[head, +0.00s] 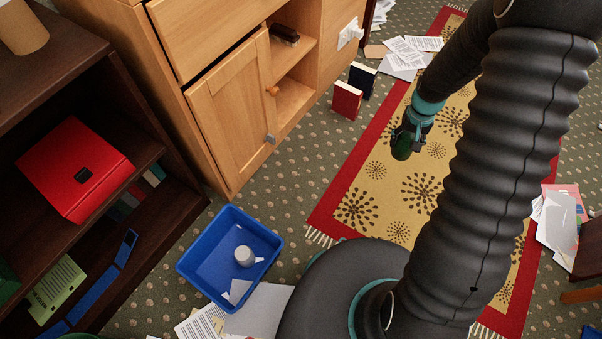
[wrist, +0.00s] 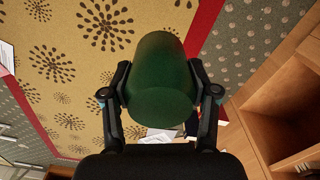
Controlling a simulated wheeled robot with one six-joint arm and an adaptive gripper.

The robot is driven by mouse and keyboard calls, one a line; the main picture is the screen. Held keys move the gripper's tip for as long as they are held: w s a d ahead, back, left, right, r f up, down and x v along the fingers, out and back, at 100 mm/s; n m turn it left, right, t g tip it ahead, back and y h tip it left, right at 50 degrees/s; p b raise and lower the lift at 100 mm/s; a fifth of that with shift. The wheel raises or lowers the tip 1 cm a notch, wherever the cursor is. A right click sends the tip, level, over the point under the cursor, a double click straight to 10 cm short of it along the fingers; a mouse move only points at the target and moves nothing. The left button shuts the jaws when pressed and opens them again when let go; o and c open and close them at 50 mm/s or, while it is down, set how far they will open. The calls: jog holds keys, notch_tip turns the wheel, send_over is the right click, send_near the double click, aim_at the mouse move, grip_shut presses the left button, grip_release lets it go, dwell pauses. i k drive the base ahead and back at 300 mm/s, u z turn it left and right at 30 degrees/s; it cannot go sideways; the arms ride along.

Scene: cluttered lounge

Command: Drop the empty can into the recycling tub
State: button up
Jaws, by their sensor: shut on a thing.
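My gripper (head: 408,130) is shut on a dark green can (head: 401,146), held above the yellow and red rug. In the wrist view the green can (wrist: 162,75) sits between the two fingers of my gripper (wrist: 160,95), with one round end facing the camera. A blue tub (head: 203,267) stands on the carpet at lower left in the head view, well apart from my gripper. A small whitish cylinder (head: 244,256) and a scrap of white lie inside it. The tub is not in the wrist view.
A wooden cabinet (head: 228,115) and a dark shelf (head: 150,155) with a red binder (head: 105,150) border the tub. Two small books (head: 347,101) stand near the rug (head: 345,205). Papers (head: 265,311) lie beside the tub and elsewhere on the floor.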

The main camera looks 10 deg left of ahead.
aim_at(235, 277)
jog(key=z, duration=1.05)
jog(key=k, duration=1.65)
jog(key=u, duration=1.05)
